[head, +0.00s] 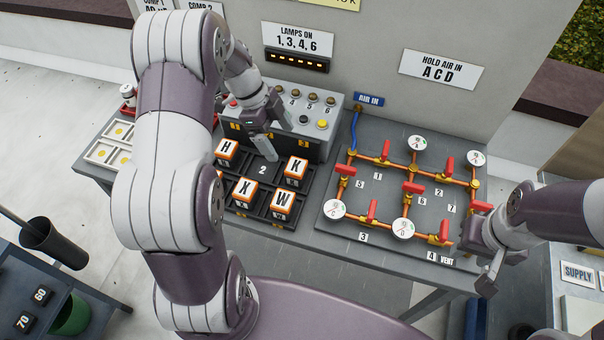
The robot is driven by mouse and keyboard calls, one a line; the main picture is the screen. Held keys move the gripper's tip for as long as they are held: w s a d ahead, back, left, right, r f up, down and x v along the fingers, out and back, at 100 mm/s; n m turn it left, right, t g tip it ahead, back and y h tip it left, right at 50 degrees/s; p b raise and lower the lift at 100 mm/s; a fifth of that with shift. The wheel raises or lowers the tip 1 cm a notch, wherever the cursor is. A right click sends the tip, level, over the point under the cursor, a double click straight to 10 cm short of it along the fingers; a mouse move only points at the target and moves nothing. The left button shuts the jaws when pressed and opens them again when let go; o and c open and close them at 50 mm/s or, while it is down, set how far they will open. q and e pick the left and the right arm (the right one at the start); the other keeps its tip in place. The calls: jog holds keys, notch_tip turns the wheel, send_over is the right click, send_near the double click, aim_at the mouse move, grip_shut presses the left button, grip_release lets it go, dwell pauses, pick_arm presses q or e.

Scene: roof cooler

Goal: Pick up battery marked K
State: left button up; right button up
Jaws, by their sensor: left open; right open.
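The battery marked K (295,170) is an orange block with a white top and a black letter. It sits in the black rack (262,213) at the upper right of several similar batteries. Batteries H (226,150), X (245,190) and W (283,202) sit around it, and a bay marked 2 (262,169) beside it is empty. My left gripper (264,150) is open above the rack, left of K and apart from it. My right gripper (482,275) is open and empty at the right end of the pipe board.
A grey box (282,145) with lamps and buttons stands behind the rack. To the right, the pipe board (385,225) carries copper pipes, red valve handles and gauges. A white tray (103,153) is at the left.

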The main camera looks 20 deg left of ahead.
aim_at(295, 165)
pick_arm(q)
jog(key=x, duration=0.3)
jog(key=p+x, duration=0.1)
jog(key=x, duration=0.2)
jog(key=shift+w+d+p, duration=0.1)
jog(key=shift+d+p, duration=0.2)
jog(key=shift+d, duration=0.1)
jog(key=x, duration=0.1)
jog(key=p+x, duration=0.1)
jog(key=x, duration=0.2)
jog(key=shift+a+f+p, duration=0.25)
jog(key=shift+a+p, duration=0.05)
jog(key=shift+p, duration=0.05)
jog(key=shift+f, duration=0.35)
jog(key=shift+d, duration=0.2)
jog(key=c, duration=1.3)
pick_arm(e)
notch_tip(295, 165, up, 2)
jog(key=shift+d+r, duration=0.1)
